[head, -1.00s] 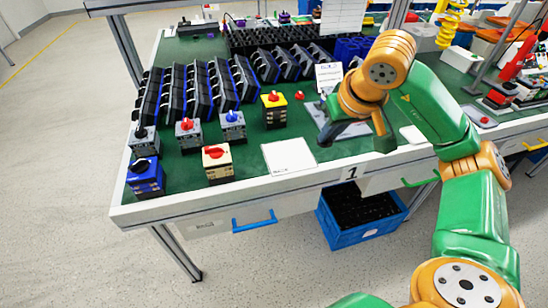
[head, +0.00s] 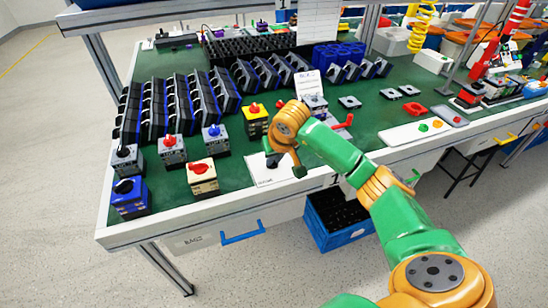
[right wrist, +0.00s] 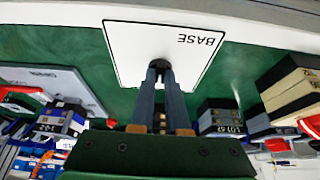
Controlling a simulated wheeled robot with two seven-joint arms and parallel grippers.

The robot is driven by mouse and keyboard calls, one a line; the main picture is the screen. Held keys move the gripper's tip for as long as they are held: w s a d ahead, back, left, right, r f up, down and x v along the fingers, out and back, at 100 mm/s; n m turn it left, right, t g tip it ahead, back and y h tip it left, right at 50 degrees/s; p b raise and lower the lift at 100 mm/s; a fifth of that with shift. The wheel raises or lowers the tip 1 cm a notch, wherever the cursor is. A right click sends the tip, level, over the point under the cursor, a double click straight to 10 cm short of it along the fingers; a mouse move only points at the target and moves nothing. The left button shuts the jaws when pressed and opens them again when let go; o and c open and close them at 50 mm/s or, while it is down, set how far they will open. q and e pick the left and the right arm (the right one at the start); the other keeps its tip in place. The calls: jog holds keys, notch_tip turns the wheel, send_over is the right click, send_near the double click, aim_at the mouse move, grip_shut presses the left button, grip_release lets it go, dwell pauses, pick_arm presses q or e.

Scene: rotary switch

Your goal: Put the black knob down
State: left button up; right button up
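My right gripper (head: 272,161) is low over the white BASE card (head: 262,180) at the table's front edge. In the right wrist view the two fingers (right wrist: 160,72) point at the card (right wrist: 130,45) and are close together. A small dark rounded piece, the black knob (right wrist: 159,64), shows between the fingertips, against the white card. The fingers largely hide it, and I cannot tell whether it touches the card. My left gripper is not in view.
Left of the card stand a cream box with a red knob (head: 202,176), a blue box with a black knob (head: 129,196) and several grey boxes. A yellow-topped box (head: 256,122) stands behind. A white tray with coloured buttons (head: 415,131) lies right.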

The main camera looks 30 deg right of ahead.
jog(key=o, duration=0.4)
jog(key=shift+r, duration=0.4)
jog(key=v, duration=1.1)
jog(key=shift+s+r+p, duration=0.2)
jog(key=shift+s+p, duration=0.05)
jog(key=shift+p, duration=0.15)
jog(key=shift+a, duration=0.1)
